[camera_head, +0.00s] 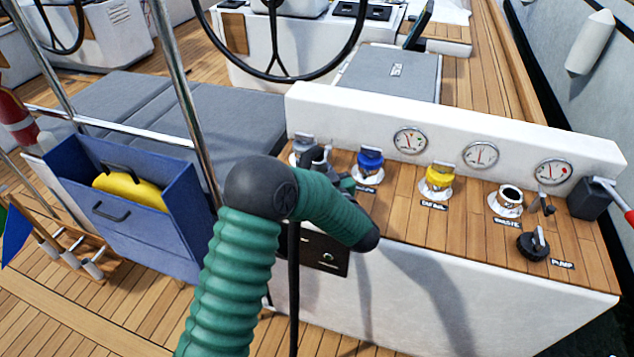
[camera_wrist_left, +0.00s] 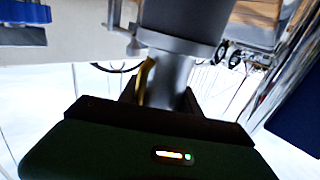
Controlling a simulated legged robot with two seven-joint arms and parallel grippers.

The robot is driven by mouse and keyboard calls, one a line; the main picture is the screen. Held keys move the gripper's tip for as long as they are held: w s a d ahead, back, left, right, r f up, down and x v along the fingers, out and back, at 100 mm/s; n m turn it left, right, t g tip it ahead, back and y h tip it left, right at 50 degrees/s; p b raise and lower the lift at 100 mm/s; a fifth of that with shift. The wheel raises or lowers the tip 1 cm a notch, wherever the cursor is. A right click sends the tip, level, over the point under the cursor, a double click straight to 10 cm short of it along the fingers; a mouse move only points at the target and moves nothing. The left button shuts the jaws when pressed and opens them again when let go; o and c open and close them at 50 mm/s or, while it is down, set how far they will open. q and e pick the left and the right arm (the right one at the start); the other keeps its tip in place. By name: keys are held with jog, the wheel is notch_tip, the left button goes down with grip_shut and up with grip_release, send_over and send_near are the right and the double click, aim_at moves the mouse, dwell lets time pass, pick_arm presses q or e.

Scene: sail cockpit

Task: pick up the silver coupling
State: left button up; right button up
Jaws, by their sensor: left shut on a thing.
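The silver coupling (camera_head: 302,146) shows at the left end of the row of deck fittings on the white console, partly hidden by my left gripper (camera_head: 321,157). My green left arm rises from the bottom of the head view and bends across the console front, hiding part of the wrist. In the left wrist view the jaws are shut on the coupling's grey metal body (camera_wrist_left: 173,72), below a wider dark grey part. I cannot tell whether it sits on its fitting or is raised. My right gripper is not in view.
A blue coupling (camera_head: 369,165) stands close to the right of my gripper; a yellow one (camera_head: 438,182) and an open waste fitting (camera_head: 508,200) follow. A black pump fitting (camera_head: 533,245) is at the right. A blue bin (camera_head: 150,235) hangs at the left near a steel rail (camera_head: 182,90).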

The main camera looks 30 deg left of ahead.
pick_arm(q)
jog(key=shift+c, duration=1.2)
jog(key=shift+a, duration=0.1)
grip_shut()
jog(key=shift+r, duration=0.1)
jog(key=shift+r, duration=0.3)
jog(key=s+d+r+p, duration=0.6)
jog(key=s+d, duration=0.3)
jog(key=d, duration=0.3)
jog(key=shift+s+d+r+p, duration=0.35)
jog(key=shift+d+r, duration=0.05)
jog(key=shift+r, duration=0.3)
